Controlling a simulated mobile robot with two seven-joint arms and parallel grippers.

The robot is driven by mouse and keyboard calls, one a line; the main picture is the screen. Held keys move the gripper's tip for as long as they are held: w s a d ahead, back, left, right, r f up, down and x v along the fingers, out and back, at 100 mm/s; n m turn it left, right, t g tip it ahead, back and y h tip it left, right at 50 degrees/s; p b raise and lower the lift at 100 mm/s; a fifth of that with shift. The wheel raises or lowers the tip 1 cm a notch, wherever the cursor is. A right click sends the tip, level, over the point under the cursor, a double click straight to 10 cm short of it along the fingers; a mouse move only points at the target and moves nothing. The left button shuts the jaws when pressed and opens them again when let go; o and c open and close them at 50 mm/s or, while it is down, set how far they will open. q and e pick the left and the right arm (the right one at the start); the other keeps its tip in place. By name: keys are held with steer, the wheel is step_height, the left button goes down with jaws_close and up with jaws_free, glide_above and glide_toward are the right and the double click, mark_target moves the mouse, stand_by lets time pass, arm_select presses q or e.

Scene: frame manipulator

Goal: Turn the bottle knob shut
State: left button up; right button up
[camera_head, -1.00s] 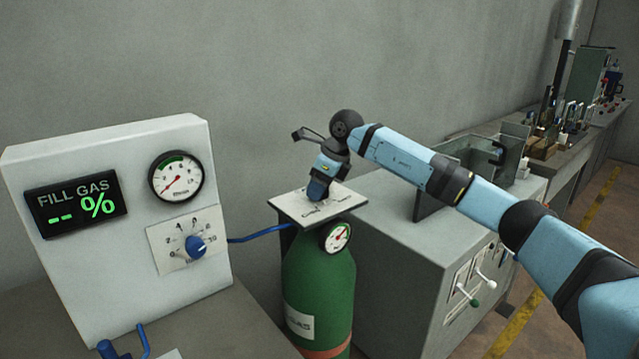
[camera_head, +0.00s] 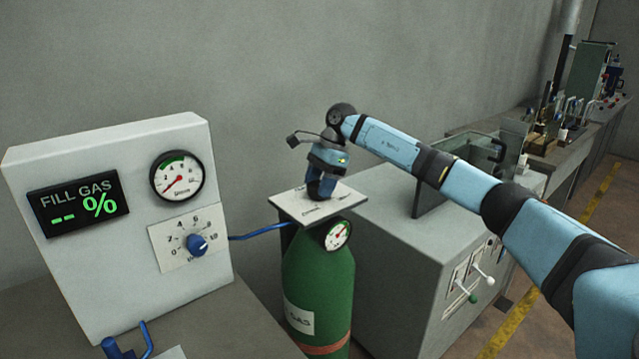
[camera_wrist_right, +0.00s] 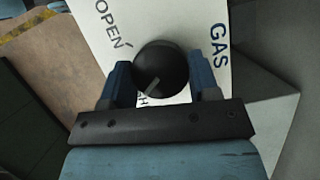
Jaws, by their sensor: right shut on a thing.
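The green gas bottle (camera_head: 318,280) stands between the white panel and the grey cabinet. Its white label plate (camera_head: 346,197) lies on top, with OPEN and GAS lettering in the right wrist view (camera_wrist_right: 205,22). The round black bottle knob (camera_wrist_right: 165,65) sits on this plate; a pale pointer line on it points to the lower left, near a partly hidden label ending in H. My right gripper (camera_head: 318,195) comes down from above and is shut on the knob, one blue finger on each side (camera_wrist_right: 162,82). In the head view the gripper hides the knob. My left gripper is out of view.
The white panel (camera_head: 120,270) at left has a FILL GAS display (camera_head: 78,204) reading "-- %", a gauge (camera_head: 176,177) and a blue dial (camera_head: 197,244). A blue hose (camera_head: 260,232) runs to the bottle. The grey cabinet (camera_head: 400,250) with levers stands close on the right.

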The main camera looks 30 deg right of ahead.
steer(key=shift+n, duration=0.7)
steer(key=shift+g, duration=0.3)
steer(key=o, duration=0.9)
steer(key=v, duration=1.3)
steer(key=shift+w+r, duration=0.1)
steer(key=shift+r, duration=0.3)
